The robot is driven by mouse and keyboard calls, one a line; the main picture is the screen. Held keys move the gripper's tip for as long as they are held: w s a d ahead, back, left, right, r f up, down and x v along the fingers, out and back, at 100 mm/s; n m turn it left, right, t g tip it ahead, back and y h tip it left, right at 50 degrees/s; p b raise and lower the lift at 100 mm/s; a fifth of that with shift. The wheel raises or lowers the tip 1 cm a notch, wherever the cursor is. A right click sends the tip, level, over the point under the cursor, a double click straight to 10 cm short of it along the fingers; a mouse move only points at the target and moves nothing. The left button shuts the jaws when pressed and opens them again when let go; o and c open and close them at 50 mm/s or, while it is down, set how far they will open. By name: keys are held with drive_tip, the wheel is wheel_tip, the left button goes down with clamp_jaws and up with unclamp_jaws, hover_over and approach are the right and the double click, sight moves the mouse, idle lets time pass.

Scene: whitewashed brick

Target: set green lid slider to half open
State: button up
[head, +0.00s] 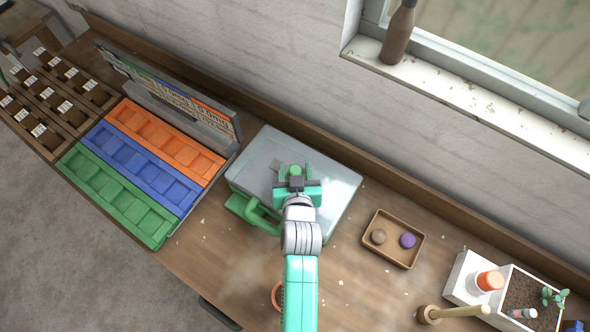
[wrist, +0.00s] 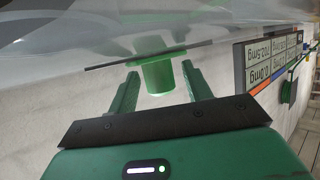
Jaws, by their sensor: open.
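A grey box with a glossy lid (head: 325,180) sits on the bench in the head view, with a green handle (head: 248,212) on its front left side. A green knob (head: 295,170), which looks like the lid slider, stands on the lid. In the wrist view the green knob (wrist: 158,78) projects from a thin dark plate (wrist: 140,60) by the glossy lid. My gripper (head: 296,184) is over the lid. Its two green fingers (wrist: 159,72) are open, one on each side of the knob, with visible gaps. My arm and gripper hide part of the lid.
Left of the box is an orange, blue and green compartment tray (head: 140,160) with a sign board (head: 175,95) behind. A white planter box (head: 468,270) stands farther right. A bottle (head: 398,35) stands on the windowsill.

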drive_tip(key=v, duration=0.8)
drive_tip(key=shift+w, duration=0.1)
drive_tip(key=w+r+t, duration=0.2)
drive_tip(key=r+t, duration=0.1)
drive_tip(key=r, duration=1.2)
drive_tip(key=w+r+t, duration=0.2)
drive_tip(key=r+t, duration=0.1)
drive_tip(key=r, duration=1.2)
drive_tip(key=s+r+t+h, duration=0.1)
drive_tip(key=s+r+t, duration=0.35)
drive_tip(key=r, duration=0.85)
drive_tip(key=s+r+t, duration=0.2)
drive_tip(key=s+r, duration=0.6)
drive_tip(key=r, duration=0.6)
wheel_tip(320, 180, up, 13)
drive_tip(key=w+p, duration=0.1)
drive_tip(key=p, duration=1.3)
drive_tip(key=shift+m+g, duration=0.4)
drive_tip(key=shift+g, duration=0.05)
